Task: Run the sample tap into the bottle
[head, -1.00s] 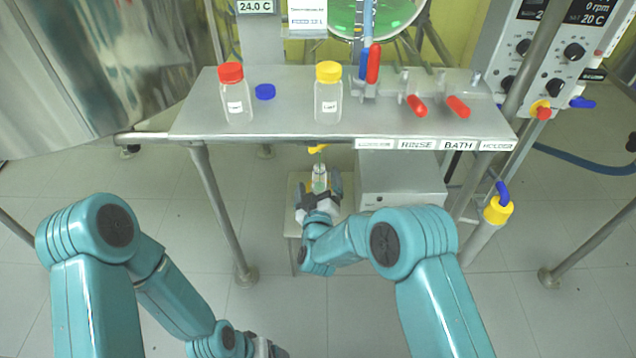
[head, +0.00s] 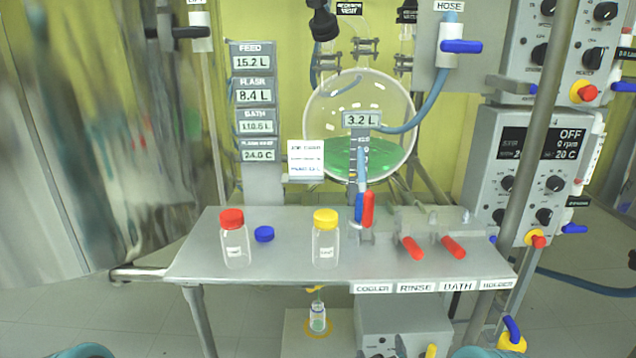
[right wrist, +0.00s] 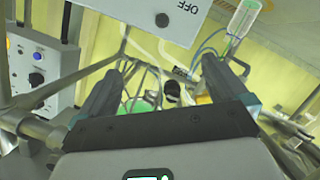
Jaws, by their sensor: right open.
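A small clear bottle (head: 318,318) stands upright on a low stand below the table, inside an orange ring. Its lower part looks greenish. Above the table, a red lever (head: 368,208) stands upright beside a blue part, below the round flask with green liquid (head: 362,150). I cannot tell which lever works the sample tap. My right gripper (right wrist: 167,65) is open in the right wrist view, with nothing clearly held between its dark fingers. In the head view neither gripper can be made out.
A red-capped bottle (head: 235,240), a loose blue cap (head: 264,234) and a yellow-capped bottle (head: 325,240) are on the steel table (head: 290,266). Two red handles (head: 412,248) lie at its right. A control box (head: 525,170) and a metal post stand at right.

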